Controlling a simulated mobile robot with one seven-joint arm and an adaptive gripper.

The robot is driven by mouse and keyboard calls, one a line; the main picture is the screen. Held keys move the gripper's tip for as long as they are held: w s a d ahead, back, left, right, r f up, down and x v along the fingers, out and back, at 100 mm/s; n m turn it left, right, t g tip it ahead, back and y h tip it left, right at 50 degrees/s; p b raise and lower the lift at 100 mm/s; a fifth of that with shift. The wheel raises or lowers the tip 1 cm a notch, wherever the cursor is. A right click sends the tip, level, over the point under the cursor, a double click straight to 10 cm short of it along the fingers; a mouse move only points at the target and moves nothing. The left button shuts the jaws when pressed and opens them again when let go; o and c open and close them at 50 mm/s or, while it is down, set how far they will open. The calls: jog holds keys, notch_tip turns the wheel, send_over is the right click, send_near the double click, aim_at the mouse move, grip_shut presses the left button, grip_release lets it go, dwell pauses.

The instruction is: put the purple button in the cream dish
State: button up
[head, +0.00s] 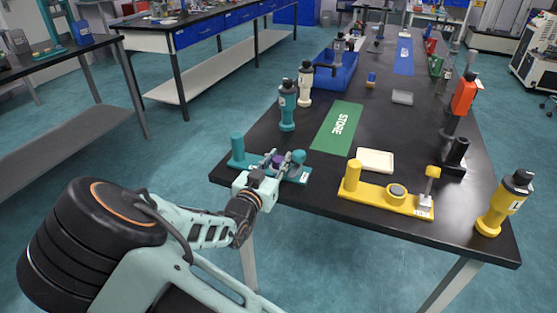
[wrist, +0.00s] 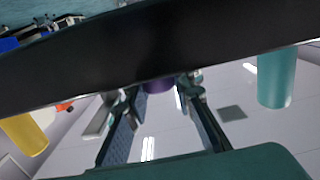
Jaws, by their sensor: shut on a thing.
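My gripper (head: 279,162) is over the teal stand (head: 297,176) at the table's front left edge. It is shut on the purple button (head: 276,160), which is small and partly hidden by the fingers. In the wrist view the purple button (wrist: 158,86) shows between the two fingers (wrist: 160,95). I cannot tell whether it still touches the stand. The cream dish (head: 375,161) is a shallow square tray on the black table, to the right of my gripper, behind the yellow stand. It looks empty.
A yellow stand (head: 380,197) lies along the front edge, with a yellow bottle (head: 497,214) at the right corner. Teal (head: 287,110) and cream (head: 305,84) bottles stand behind my gripper. A black holder (head: 456,154) stands right of the dish.

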jog(key=shift+f, duration=0.2)
jog(key=o, duration=1)
